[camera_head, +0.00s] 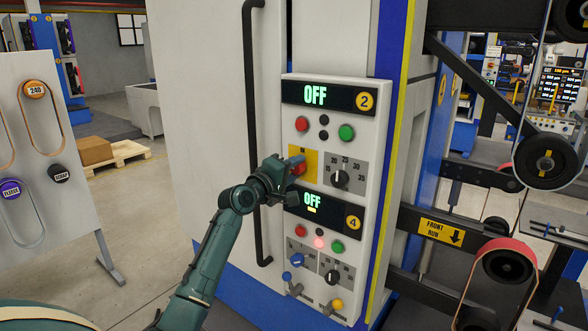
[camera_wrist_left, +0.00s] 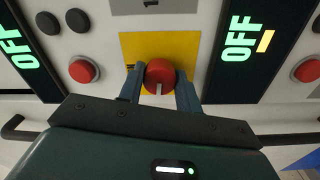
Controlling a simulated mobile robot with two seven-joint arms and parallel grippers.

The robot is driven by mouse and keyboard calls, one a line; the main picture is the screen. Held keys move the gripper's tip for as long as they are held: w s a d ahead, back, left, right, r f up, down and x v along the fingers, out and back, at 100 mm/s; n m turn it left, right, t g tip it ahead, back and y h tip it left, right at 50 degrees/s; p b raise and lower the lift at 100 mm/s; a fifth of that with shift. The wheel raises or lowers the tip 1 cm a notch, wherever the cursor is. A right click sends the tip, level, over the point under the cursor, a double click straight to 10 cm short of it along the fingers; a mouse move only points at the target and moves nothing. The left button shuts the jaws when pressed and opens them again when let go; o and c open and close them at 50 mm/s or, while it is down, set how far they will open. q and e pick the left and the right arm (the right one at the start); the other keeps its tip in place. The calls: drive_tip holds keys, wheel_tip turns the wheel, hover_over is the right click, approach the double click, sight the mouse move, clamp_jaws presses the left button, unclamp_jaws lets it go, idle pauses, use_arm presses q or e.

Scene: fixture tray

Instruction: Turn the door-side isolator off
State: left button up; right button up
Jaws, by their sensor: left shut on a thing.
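The isolator in my grip is a red rotary knob (camera_head: 298,168) on a yellow plate (camera_head: 295,154), on the left of the white control panel under display 2. In the wrist view, the red knob (camera_wrist_left: 158,74) sits between two blue-grey fingers on the yellow plate (camera_wrist_left: 130,44), its pale mark towards the bottom of the picture. My left gripper (camera_head: 294,178) is shut on this knob, one finger on each side. It covers part of the knob and plate in the head view. My right gripper is not in view.
Display 2 (camera_head: 315,95) and display 4 (camera_head: 311,202) both read OFF. Black selector (camera_head: 340,179) and red button (camera_head: 302,124) are close by. A lower red lamp (camera_head: 319,242) glows. A long black door handle (camera_head: 250,120) runs left of the panel, near my left arm.

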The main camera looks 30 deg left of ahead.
use_arm(q)
drive_tip(key=shift+n, duration=0.7)
drive_tip(key=o, duration=1)
drive_tip(key=s+a+b, duration=0.1)
drive_tip(key=s+b, duration=0.1)
drive_tip(key=s, duration=1.1)
drive_tip(key=shift+f, duration=0.15)
